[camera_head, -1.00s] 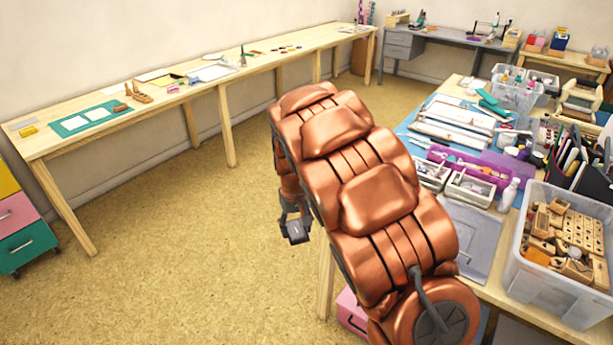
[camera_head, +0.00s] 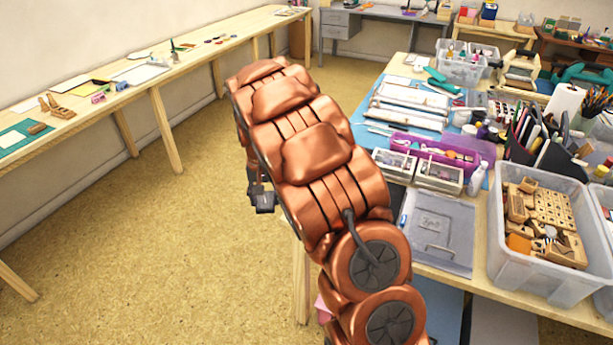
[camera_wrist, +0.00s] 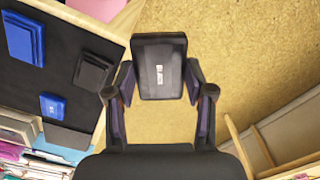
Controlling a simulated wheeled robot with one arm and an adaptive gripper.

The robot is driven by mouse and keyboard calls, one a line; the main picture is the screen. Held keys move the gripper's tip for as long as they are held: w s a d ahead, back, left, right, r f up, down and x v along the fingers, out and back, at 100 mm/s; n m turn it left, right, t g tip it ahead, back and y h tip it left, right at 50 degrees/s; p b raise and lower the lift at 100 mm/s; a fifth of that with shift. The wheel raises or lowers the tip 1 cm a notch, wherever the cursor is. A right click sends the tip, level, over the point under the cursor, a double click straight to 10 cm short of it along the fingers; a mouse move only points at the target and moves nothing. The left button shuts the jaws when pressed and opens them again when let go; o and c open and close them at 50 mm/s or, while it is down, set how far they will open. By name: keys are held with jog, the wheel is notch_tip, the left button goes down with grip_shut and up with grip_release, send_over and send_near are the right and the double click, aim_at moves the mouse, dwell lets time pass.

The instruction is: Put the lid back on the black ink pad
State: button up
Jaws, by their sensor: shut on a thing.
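My gripper (camera_wrist: 160,88) is shut on a black lid (camera_wrist: 160,62) with a small white label that seems to read BLACK. The lid is held flat between the two fingers, over bare floor. In the head view my gripper (camera_head: 262,196) hangs beyond my arm, mostly hidden by it. In the wrist view, a dark mat (camera_wrist: 65,75) lies at the left on a table. On it are a black pad-like object (camera_wrist: 93,73), a blue pad (camera_wrist: 24,38), a small labelled blue piece (camera_wrist: 52,105) and a dark flat piece (camera_wrist: 68,137). Which of the black ones is the open pad I cannot tell.
A crowded table at the right carries a clear bin (camera_head: 520,265) of wooden stamps, a grey flat case (camera_head: 435,230) and a purple tray (camera_head: 425,147). A long wooden bench (camera_head: 150,72) runs along the left wall. The floor (camera_head: 130,225) between them is clear.

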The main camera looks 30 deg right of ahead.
jog(key=d+m, duration=0.2)
jog(key=d, duration=0.2)
jog(key=d+m, duration=0.2)
jog(key=d, duration=0.3)
jog(key=s+d+m, duration=0.1)
jog(key=d+m, duration=0.2)
jog(key=d, duration=0.1)
jog(key=shift+d+r, duration=0.3)
jog(key=shift+a+f, duration=0.1)
jog(key=shift+f, duration=0.1)
jog(key=shift+f+b, duration=0.9)
jog(key=shift+f, duration=1.75)
jog(key=shift+f+b, duration=0.6)
jog(key=shift+b, duration=0.1)
dwell(0.6)
jog(key=o, duration=0.9)
